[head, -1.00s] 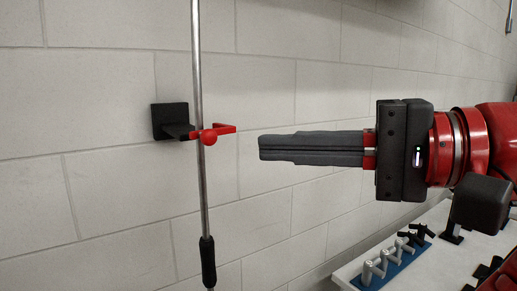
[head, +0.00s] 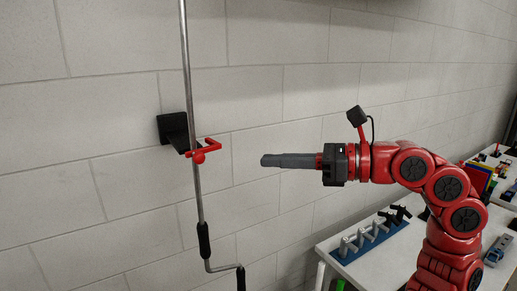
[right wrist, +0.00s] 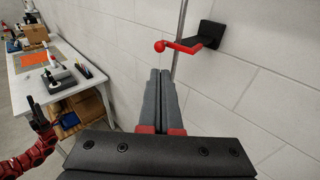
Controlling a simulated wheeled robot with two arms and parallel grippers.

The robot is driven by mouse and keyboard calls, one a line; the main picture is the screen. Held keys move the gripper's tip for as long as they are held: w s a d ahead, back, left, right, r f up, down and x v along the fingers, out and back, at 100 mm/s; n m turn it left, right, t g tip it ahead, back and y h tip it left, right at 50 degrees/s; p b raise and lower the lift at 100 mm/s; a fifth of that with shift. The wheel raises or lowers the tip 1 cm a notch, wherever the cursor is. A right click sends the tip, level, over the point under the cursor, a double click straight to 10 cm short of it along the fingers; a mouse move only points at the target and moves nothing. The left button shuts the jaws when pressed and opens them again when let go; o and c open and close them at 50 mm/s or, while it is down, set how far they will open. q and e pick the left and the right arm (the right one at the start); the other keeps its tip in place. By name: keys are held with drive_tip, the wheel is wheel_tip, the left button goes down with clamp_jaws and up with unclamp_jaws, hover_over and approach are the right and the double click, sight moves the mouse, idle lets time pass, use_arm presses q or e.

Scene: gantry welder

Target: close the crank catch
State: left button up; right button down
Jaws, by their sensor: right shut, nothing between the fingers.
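The crank catch is a red bar (head: 210,148) with a round red knob (head: 199,158), on a black wall bracket (head: 172,128). It lies at the grey crank rod (head: 187,80); I cannot tell whether it is open or closed around it. The catch bar also shows in the right wrist view (right wrist: 187,47). My right gripper (head: 265,160) is shut and empty, pointing left at the catch, with a gap between fingertips and bar. In the right wrist view, its fingertips (right wrist: 159,74) lie just below the knob. What seems my left gripper (right wrist: 41,124) is small and unclear.
The rod runs down to a black grip (head: 203,240) and a bent crank end. A pale block wall (head: 290,100) stands behind. A white table (head: 345,265) with a blue rack of grey parts stands at the lower right. Another table (right wrist: 50,85) is at left in the wrist view.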

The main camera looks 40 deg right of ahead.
sight(204, 159)
drive_tip(key=p+x, duration=0.7)
drive_tip(key=x, duration=0.4)
drive_tip(key=shift+r, duration=0.2)
drive_tip(key=shift+w+a+f, duration=0.1)
drive_tip(key=shift+w+a, duration=0.05)
drive_tip(key=shift+w, duration=0.1)
drive_tip(key=shift+f, duration=0.1)
